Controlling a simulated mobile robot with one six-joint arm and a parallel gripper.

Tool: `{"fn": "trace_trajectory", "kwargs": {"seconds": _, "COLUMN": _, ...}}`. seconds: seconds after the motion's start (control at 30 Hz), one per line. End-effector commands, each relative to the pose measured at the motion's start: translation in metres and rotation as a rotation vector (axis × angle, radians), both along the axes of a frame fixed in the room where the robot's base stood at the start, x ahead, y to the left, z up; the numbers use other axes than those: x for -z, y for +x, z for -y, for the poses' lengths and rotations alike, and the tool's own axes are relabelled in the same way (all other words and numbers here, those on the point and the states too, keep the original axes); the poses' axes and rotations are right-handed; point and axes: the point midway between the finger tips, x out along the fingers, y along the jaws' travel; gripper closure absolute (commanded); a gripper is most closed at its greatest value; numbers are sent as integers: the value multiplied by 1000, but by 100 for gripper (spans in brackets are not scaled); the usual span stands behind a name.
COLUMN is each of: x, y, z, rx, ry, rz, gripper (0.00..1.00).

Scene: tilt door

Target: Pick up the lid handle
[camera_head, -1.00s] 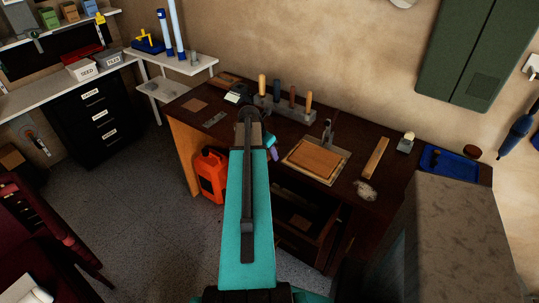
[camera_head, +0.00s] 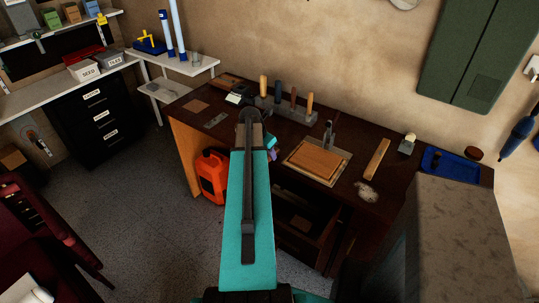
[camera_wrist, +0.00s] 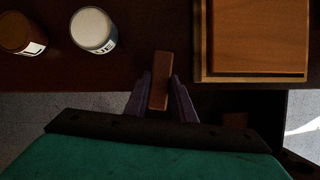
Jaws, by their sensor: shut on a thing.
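My gripper (camera_wrist: 160,77) shows in the wrist view with its two purple fingers closed on the sides of a small reddish-brown wooden bar, the lid handle (camera_wrist: 160,88). The bar's far end sticks out past the fingertips, over the front edge of the dark workbench. In the head view my arm hides most of the gripper; a bit of its purple and blue (camera_head: 271,147) shows right of the arm, by the bench's front edge. The handle is hidden there.
On the dark bench (camera_head: 230,106), a framed wooden board (camera_head: 316,160) lies right of my gripper; it also shows in the wrist view (camera_wrist: 252,35). Two jars stand to the left there, one brown-topped (camera_wrist: 23,33), one white-topped (camera_wrist: 93,30). A tool rack (camera_head: 290,108) stands behind.

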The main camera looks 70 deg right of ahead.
Motion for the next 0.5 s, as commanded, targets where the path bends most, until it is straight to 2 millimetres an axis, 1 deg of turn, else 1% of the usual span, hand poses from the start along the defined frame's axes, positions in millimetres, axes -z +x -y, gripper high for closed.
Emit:
{"fn": "trace_trajectory", "kwargs": {"seconds": 0.27, "x": -8, "y": 0, "z": 0, "rx": 1, "ry": 0, "rz": 0, "gripper": 100}}
{"fn": "trace_trajectory", "kwargs": {"seconds": 0.5, "x": -27, "y": -1, "z": 1, "rx": 1, "ry": -2, "rz": 1, "gripper": 100}}
